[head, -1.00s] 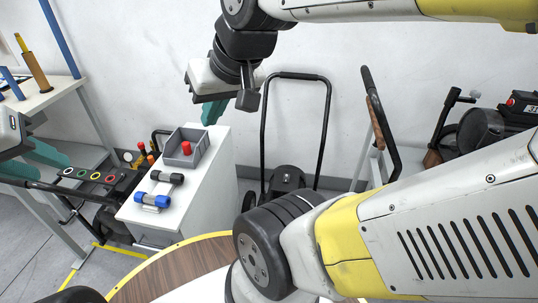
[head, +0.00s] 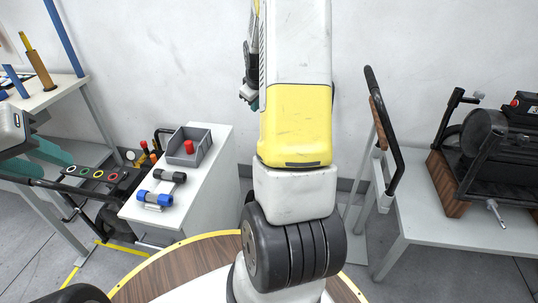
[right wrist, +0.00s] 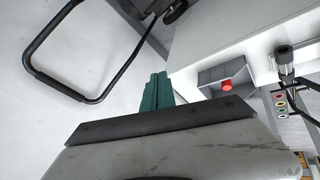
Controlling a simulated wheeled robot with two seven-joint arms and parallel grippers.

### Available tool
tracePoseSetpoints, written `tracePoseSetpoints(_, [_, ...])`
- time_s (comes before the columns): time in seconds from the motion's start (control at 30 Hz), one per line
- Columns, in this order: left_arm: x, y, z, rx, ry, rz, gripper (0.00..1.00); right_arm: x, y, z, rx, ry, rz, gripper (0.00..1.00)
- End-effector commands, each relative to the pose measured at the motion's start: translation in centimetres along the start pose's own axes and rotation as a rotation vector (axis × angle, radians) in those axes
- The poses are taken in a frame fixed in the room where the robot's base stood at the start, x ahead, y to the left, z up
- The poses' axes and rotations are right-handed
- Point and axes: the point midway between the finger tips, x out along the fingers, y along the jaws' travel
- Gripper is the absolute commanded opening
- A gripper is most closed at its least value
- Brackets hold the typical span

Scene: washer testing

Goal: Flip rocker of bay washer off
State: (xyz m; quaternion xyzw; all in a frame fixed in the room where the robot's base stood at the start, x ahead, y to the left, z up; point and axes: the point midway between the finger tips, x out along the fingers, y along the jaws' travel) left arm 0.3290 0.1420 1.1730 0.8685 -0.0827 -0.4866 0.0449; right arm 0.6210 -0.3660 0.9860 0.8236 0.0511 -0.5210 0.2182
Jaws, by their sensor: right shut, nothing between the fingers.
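A black wheeled machine (head: 500,135) with a cylinder and a red switch (head: 515,102) stands on the right-hand table in the head view. A cart (head: 105,180) with colour-ringed nozzles stands at left. I cannot tell which one is the bay washer, or how the rocker is set. My right gripper (head: 252,102) is mostly hidden behind my right arm in the head view. In the right wrist view its teal fingers (right wrist: 157,90) are together and empty, clear of both machines. My left gripper (head: 45,165) is at the left edge, its teal fingers apart, near the cart.
A white cabinet (head: 205,200) bears a grey bin (head: 203,150) with a red knob (head: 188,147) and dumbbell-like fittings (head: 155,198). A black tubular handle (head: 385,140) stands left of the right-hand table (head: 440,235). A round wood-edged table (head: 195,265) is in front.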

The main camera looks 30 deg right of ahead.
Motion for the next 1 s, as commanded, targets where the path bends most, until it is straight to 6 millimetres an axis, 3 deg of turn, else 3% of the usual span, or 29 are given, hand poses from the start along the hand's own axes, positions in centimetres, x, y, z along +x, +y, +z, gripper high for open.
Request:
tracePoseSetpoints(0.03, [0.0, 0.0, 0.0, 0.000, 0.000, 0.000, 0.36, 3.4, 1.0, 1.4, -0.035, -0.029, 0.009, 0.00])
tracePoseSetpoints(0.17, [0.0, 0.0, 0.0, 0.000, 0.000, 0.000, 0.36, 10.9, 3.1, 4.8, -0.147, -0.074, 0.039, 0.00])
tracePoseSetpoints(0.3, [0.0, 0.0, 0.0, 0.000, 0.000, 0.000, 0.36, 18.6, 4.3, 9.5, -0.276, -0.121, 0.057, 0.00])
tracePoseSetpoints(0.5, [0.0, 0.0, 0.0, 0.000, 0.000, 0.000, 0.36, 26.6, 4.2, 15.7, -0.434, -0.162, 0.061, 0.00])
tracePoseSetpoints(0.7, [0.0, 0.0, 0.0, 0.000, 0.000, 0.000, 0.36, 29.9, 3.6, 18.7, -0.510, -0.175, 0.059, 0.00])
tracePoseSetpoints(1.0, [0.0, 0.0, 0.0, 0.000, 0.000, 0.000, 0.36, 30.3, 3.5, 19.0, -0.520, -0.176, 0.058, 0.00])
